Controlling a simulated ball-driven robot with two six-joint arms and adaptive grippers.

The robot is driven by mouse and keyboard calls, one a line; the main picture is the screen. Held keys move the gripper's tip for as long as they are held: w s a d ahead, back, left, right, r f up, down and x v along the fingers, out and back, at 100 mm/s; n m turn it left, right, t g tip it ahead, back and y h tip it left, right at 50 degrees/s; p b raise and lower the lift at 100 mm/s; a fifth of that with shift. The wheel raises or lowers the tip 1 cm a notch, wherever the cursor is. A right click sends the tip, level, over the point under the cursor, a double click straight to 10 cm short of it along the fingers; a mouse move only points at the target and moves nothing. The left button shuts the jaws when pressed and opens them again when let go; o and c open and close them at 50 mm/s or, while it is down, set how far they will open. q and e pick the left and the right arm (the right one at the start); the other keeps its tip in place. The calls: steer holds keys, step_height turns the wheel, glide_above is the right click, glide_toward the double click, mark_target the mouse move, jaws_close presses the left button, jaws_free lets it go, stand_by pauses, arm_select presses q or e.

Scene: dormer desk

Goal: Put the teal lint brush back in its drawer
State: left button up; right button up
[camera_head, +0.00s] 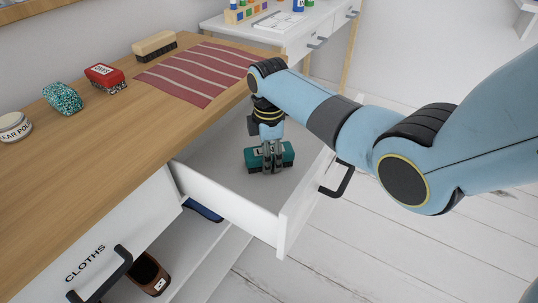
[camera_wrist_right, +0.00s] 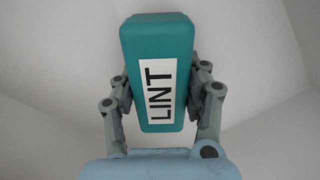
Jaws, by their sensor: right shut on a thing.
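The teal lint brush (camera_head: 286,154) is inside the open white drawer (camera_head: 230,204), low and close to its floor; whether it touches the floor I cannot tell. My right gripper (camera_head: 271,168) reaches down into the drawer and is shut on the brush. In the right wrist view the brush (camera_wrist_right: 157,70) shows its "LINT" label between the two fingers of the gripper (camera_wrist_right: 160,95), with pale drawer surfaces around it.
A closed "CLOTHS" drawer (camera_head: 110,250) is at lower left. A brown shoe (camera_head: 150,275) sits below.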

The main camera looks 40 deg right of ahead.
steer(key=o, duration=1.3)
step_height(320, 180, up, 12)
steer(key=p, duration=0.3)
steer(key=shift+p, duration=0.35)
steer(key=shift+r, duration=0.1)
